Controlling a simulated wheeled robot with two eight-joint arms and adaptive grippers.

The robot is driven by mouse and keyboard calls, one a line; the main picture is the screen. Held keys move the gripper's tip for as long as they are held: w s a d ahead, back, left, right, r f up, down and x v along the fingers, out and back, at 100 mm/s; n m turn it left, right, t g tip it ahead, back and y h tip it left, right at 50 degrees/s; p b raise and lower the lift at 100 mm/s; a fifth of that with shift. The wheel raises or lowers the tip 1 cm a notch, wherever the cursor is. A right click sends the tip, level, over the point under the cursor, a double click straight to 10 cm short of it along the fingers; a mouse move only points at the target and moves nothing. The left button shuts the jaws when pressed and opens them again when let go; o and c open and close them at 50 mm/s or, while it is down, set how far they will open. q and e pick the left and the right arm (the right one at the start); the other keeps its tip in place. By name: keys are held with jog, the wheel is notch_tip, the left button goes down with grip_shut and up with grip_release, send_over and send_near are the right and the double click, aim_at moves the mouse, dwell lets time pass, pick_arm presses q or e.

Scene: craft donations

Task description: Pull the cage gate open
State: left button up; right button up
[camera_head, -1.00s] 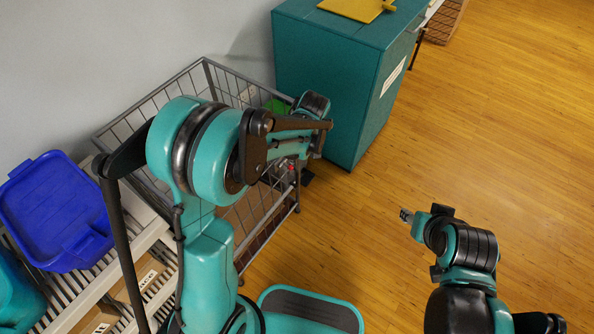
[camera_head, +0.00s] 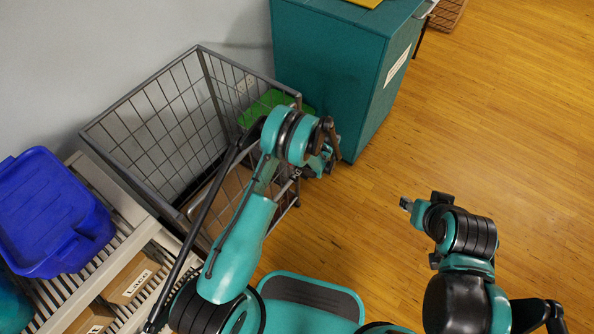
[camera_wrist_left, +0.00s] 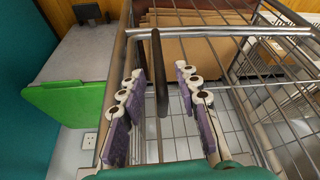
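The grey wire-mesh cage (camera_head: 140,97) stands against the wall at left in the head view. Its near side, where the gate would be, is partly hidden behind my left arm. My left gripper (camera_head: 322,160) is at the cage's right front corner. In the left wrist view its two padded fingers (camera_wrist_left: 163,98) are spread apart. A dark upright handle bar (camera_wrist_left: 159,68) shows between them, with space on both sides and no visible grip on it. Cage bars (camera_wrist_left: 230,32) run behind it. My right gripper (camera_head: 405,203) is over bare floor, away from the cage; its fingers are too small to read.
A teal cabinet (camera_head: 330,70) stands close to the cage's right side. A green object (camera_head: 262,106) is at the cage's far right. A slatted shelf (camera_head: 110,228) with a blue bin (camera_head: 55,215) and cardboard boxes (camera_head: 130,277) is at left. Wooden floor (camera_head: 480,120) is open at right.

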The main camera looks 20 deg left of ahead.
pick_arm(q)
jog(key=shift+b+x, duration=0.45)
jog(key=shift+x, duration=1.35)
grip_shut()
jog(key=shift+d, duration=0.1)
